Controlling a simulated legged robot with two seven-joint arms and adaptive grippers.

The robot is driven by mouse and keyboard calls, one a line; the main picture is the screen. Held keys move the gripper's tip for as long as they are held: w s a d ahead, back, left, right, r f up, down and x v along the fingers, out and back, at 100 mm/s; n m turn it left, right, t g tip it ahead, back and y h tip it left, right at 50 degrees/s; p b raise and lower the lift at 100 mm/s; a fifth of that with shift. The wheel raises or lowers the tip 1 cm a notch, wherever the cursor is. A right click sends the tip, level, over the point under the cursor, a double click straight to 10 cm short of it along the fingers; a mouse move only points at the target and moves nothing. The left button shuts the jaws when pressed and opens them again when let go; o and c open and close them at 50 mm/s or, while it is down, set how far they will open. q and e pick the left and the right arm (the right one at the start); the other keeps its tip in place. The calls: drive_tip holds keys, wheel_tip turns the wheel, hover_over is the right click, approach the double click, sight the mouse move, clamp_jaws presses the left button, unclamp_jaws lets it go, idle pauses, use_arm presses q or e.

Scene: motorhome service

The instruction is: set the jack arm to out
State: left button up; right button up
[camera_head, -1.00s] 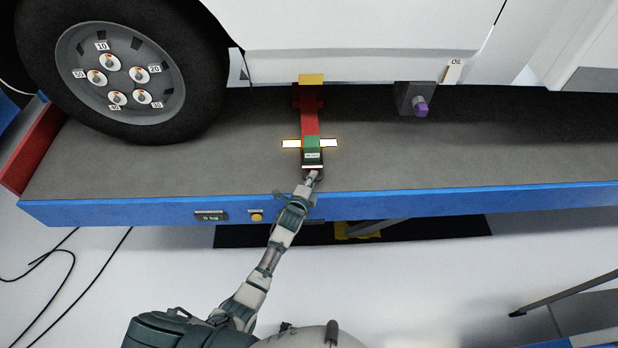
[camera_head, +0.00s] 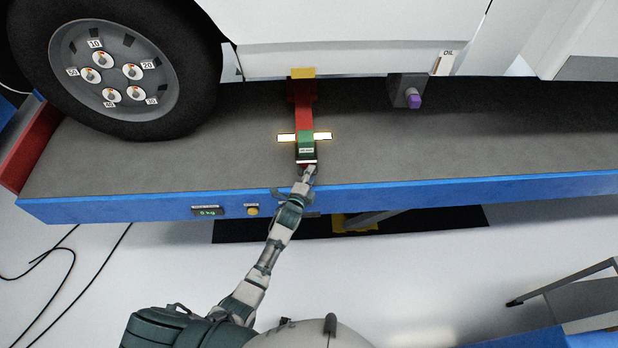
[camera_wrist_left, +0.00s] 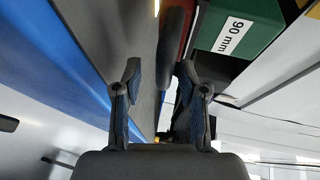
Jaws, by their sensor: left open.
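The red jack arm (camera_head: 303,116) lies on the grey deck, running from a yellow block (camera_head: 302,73) at the vehicle's sill toward the deck's front edge. A green block (camera_head: 306,143) with a white label sits at its near end; in the left wrist view the green block (camera_wrist_left: 238,25) reads "90 mm", beside a dark red part (camera_wrist_left: 176,40). My left gripper (camera_head: 308,171) is at the near end of the arm, just in front of the green block. In the wrist view its two fingers (camera_wrist_left: 158,78) are apart with nothing clearly between them. My right gripper is not in view.
Glowing strips (camera_head: 287,138) flank the jack arm. A wheel (camera_head: 115,70) with numbered nuts stands at left. A grey bracket with a purple knob (camera_head: 414,101) hangs to the right. The platform's blue edge (camera_head: 420,194) carries a display (camera_head: 208,211) and a yellow button (camera_head: 252,210).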

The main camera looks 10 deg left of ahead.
use_arm(q)
drive_tip(key=v, duration=1.2)
drive_tip(key=shift+f, duration=0.2)
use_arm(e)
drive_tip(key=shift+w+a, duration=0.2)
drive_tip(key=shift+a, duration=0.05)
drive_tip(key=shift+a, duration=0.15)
